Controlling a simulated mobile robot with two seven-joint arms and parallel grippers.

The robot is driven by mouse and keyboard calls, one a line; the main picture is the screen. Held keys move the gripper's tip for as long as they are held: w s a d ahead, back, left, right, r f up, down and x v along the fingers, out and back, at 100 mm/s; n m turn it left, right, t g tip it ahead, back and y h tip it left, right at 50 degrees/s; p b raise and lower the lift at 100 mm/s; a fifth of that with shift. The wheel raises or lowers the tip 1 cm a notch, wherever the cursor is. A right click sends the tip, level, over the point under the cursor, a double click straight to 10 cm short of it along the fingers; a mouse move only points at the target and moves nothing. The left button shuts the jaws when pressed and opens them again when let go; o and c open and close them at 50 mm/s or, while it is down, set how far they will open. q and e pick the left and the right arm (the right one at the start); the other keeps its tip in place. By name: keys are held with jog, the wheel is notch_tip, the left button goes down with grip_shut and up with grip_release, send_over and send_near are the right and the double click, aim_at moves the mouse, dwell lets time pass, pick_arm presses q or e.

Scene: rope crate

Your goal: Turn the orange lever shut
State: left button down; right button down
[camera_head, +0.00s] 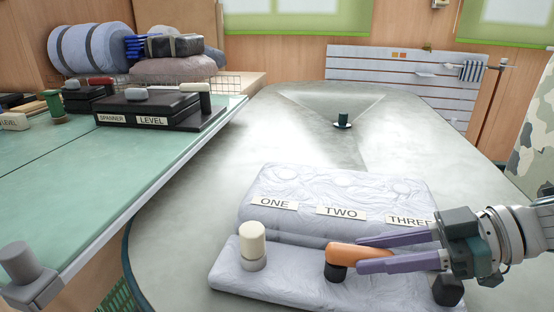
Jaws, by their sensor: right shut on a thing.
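The orange lever (347,256) sits on a dark round pivot on the pale lower block (283,290), in front of the label TWO (341,213). It points to the right and slightly back from its pivot. My right gripper (362,254) comes in from the right, with its two purple fingers closed on the lever, one behind and one in front of it. The fingers and the gripper body hide part of the lever. My left gripper is not in this view.
A cream knob (252,240) stands on the block under label ONE (275,202). A black knob (447,290) stands near label THREE (409,220). A green table (150,160) with dark blocks lies left. The grey table (300,120) is mostly clear, with a small green cup (343,118) farther back.

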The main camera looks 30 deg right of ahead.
jog(key=c, duration=0.6)
grip_release()
jog(key=shift+o, duration=0.2)
jog(key=p+v, duration=0.2)
jog(key=v, duration=0.8)
jog(key=shift+r, duration=0.1)
